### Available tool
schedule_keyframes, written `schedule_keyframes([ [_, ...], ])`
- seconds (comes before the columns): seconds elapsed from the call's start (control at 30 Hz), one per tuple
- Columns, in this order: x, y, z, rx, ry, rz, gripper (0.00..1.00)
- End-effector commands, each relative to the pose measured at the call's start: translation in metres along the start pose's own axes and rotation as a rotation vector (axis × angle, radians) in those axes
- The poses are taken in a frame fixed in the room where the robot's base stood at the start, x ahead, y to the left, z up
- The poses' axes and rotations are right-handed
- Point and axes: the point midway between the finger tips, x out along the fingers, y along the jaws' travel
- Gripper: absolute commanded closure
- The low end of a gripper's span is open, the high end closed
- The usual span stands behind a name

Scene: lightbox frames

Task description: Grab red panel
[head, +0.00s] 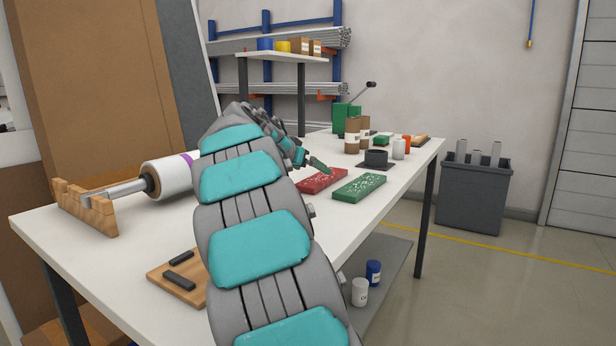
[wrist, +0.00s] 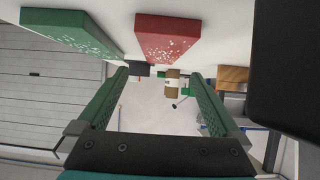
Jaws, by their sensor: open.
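The red panel (head: 322,181) lies flat on the white table, with pale speckles on its top. A green panel (head: 359,188) lies just right of it. My gripper (head: 317,163) is just beyond and above the red panel in the head view, partly hidden by my arm. In the wrist view, which looks upside down, my gripper (wrist: 158,73) has its two green fingers spread with nothing between them. The red panel (wrist: 167,37) shows past the fingertips, apart from them, and the green panel (wrist: 70,32) is to its left.
A roll on a wooden stand (head: 88,207) and a wooden board (head: 177,280) are at left. A grey bin (head: 474,197) stands beyond the table.

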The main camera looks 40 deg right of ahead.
Motion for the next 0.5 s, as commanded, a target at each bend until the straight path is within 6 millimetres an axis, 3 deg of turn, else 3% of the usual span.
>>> schedule_keyframes([
  [0.5, 0.046, -0.001, 0.002, 0.000, -0.003, 0.003, 0.00],
])
